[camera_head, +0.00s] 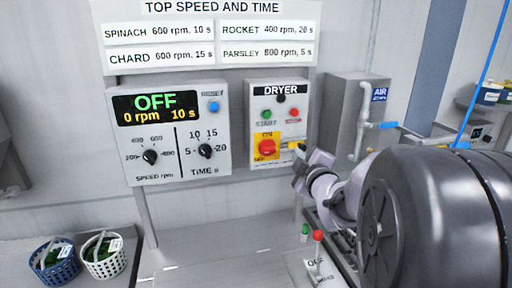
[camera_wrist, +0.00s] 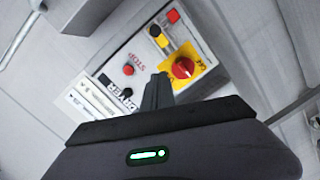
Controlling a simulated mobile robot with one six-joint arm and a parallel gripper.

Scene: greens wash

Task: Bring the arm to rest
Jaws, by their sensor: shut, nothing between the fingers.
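My gripper (camera_wrist: 157,92) is shut and empty in the wrist view, its dark fingers together in front of the dryer panel. The dryer panel (camera_head: 290,96) has a green start button, a red stop button and this red switch on a yellow plate. The wrist view also shows the red switch (camera_wrist: 184,68), to the right of the fingertips.
A speed and time box (camera_head: 180,178) reads OFF, 0 rpm, 10 s. A grey air box (camera_head: 345,105) with pipes is right of the panel. A blue basket (camera_head: 62,272) and a white basket (camera_head: 105,268) with greens stand lower left. A red-knobbed lever (camera_head: 318,237) rises below my arm.

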